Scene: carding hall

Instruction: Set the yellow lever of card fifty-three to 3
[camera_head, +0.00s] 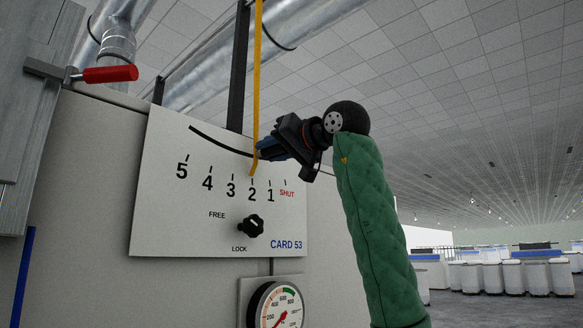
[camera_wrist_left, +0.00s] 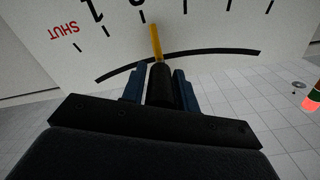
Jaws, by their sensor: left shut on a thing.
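The yellow lever (camera_head: 257,70) hangs down in front of the white scale plate marked CARD 53 (camera_head: 160,225). Its lower tip is at the 2 mark, with 3 to its left and 1 and SHUT to its right. My left gripper (camera_head: 264,150) is shut on the lever near its lower end. In the left wrist view the blue fingers (camera_wrist_left: 158,85) stand either side of the lever's black grip (camera_wrist_left: 160,82), with the yellow tip (camera_wrist_left: 156,42) beyond it. My right gripper is not in view.
A black FREE/LOCK knob (camera_head: 250,227) sits below the scale; its setting is unclear to me. A round gauge (camera_head: 276,308) is below it. A red handle (camera_head: 110,74) sticks out at upper left. A dark upright bar (camera_head: 239,70) stands beside the lever.

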